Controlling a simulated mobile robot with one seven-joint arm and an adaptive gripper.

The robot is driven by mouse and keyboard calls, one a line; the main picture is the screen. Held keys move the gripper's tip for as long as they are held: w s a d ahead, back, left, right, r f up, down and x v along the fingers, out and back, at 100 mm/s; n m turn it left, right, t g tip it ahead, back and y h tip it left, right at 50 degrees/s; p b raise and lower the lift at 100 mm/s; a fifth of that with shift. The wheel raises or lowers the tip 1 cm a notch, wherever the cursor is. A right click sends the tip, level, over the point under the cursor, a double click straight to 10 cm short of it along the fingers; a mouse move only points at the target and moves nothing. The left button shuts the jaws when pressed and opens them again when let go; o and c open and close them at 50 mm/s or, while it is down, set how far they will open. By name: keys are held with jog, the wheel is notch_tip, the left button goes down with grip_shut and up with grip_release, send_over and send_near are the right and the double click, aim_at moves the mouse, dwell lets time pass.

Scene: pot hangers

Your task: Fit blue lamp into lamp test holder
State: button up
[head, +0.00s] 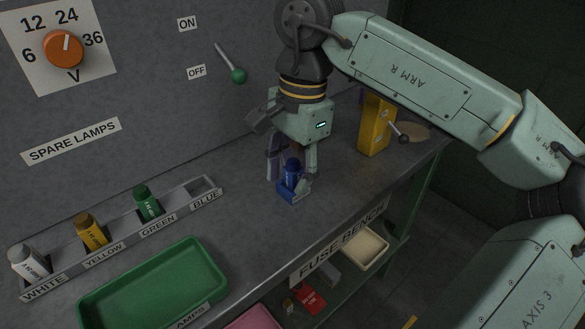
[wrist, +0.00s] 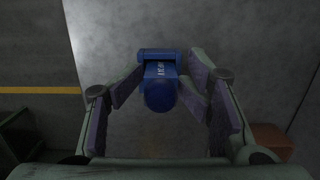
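The blue lamp (head: 292,172) stands roughly upright at the blue lamp test holder (head: 293,193) on the grey bench. Its lower end is hidden in the holder, so I cannot tell how deep it sits. In the wrist view the lamp's rounded end (wrist: 160,97) faces the camera, and a wider blue part with white lettering lies behind it. My gripper (head: 292,165) points down over the holder, one finger on each side of the lamp. The fingers (wrist: 162,80) look open, with gaps beside the lamp, though their tips come close to it.
The spare lamps rack (head: 122,228) holds white, yellow and green lamps; its blue slot is empty. A green tray (head: 160,280) lies at the front left. A yellow box (head: 376,125) with a dark-knobbed lever stands right of my gripper. A green-knobbed lever (head: 238,75) is on the wall.

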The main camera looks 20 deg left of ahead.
jog(key=shift+o, duration=0.3)
jog(key=shift+r+p, duration=0.25)
jog(key=shift+p, duration=0.1)
notch_tip(320, 180, up, 13)
jog(key=w, duration=0.1)
jog(key=shift+w+d+f+p, duration=0.2)
jog(key=shift+d+p, duration=0.2)
jog(key=shift+d, duration=0.05)
